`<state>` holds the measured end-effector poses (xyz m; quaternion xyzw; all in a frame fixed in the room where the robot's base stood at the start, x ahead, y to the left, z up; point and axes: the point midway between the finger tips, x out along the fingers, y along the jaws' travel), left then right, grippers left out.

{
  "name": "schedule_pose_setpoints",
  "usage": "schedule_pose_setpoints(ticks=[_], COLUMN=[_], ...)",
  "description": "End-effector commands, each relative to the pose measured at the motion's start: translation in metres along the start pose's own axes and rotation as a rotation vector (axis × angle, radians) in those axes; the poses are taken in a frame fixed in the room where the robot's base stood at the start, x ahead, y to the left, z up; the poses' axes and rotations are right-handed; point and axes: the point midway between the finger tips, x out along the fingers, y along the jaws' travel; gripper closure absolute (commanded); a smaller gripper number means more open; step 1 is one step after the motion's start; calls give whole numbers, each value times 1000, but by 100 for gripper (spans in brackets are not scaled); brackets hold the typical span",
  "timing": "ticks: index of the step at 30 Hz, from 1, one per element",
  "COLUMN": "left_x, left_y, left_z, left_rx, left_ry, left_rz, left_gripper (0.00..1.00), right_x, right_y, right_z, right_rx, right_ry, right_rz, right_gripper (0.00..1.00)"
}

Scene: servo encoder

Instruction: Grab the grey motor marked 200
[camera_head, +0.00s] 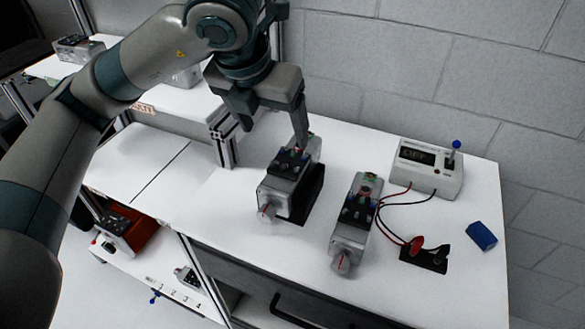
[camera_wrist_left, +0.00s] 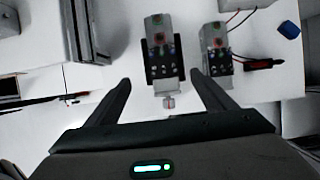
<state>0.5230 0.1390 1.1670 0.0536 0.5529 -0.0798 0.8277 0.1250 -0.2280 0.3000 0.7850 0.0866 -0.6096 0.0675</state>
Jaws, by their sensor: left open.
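Two grey motors stand on the white table. The left motor (camera_head: 284,188) sits in a black holder and has a red-marked shaft end at the front; it also shows in the left wrist view (camera_wrist_left: 160,40). The right motor (camera_head: 352,222) is wired with red and black leads and also shows in the left wrist view (camera_wrist_left: 216,52). No number 200 is readable on either. My left gripper (camera_head: 275,136) is open and empty, above and behind the left motor. In the left wrist view its fingers (camera_wrist_left: 161,82) are spread, with the left motor beyond and between them.
A meter box (camera_head: 428,168) with a blue-knobbed switch stands at the back right. A blue block (camera_head: 481,236) and a black terminal piece (camera_head: 424,258) lie on the right. More motors sit on the upper left shelf (camera_head: 78,48) and in a red bin (camera_head: 128,232) below.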

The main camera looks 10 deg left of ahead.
Motion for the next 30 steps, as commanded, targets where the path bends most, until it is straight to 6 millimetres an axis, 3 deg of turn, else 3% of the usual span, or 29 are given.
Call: schedule_pose_setpoints(ticks=[6, 22, 25, 30], left_x=[23, 95, 106, 115], left_y=[-1, 0, -1, -1], left_z=[-1, 0, 0, 0], left_rx=[-1, -1, -2, 0], left_ry=[5, 5, 3, 1], left_rz=[-2, 1, 0, -1], left_gripper=[23, 23, 23, 23], right_x=[-2, -23, -27, -27], right_y=[6, 15, 17, 19], right_z=[-12, 66, 72, 65], right_rx=[-1, 5, 5, 4], right_ry=[-4, -169, -184, -171], right_rz=[7, 16, 19, 21], right_gripper=[69, 69, 69, 69])
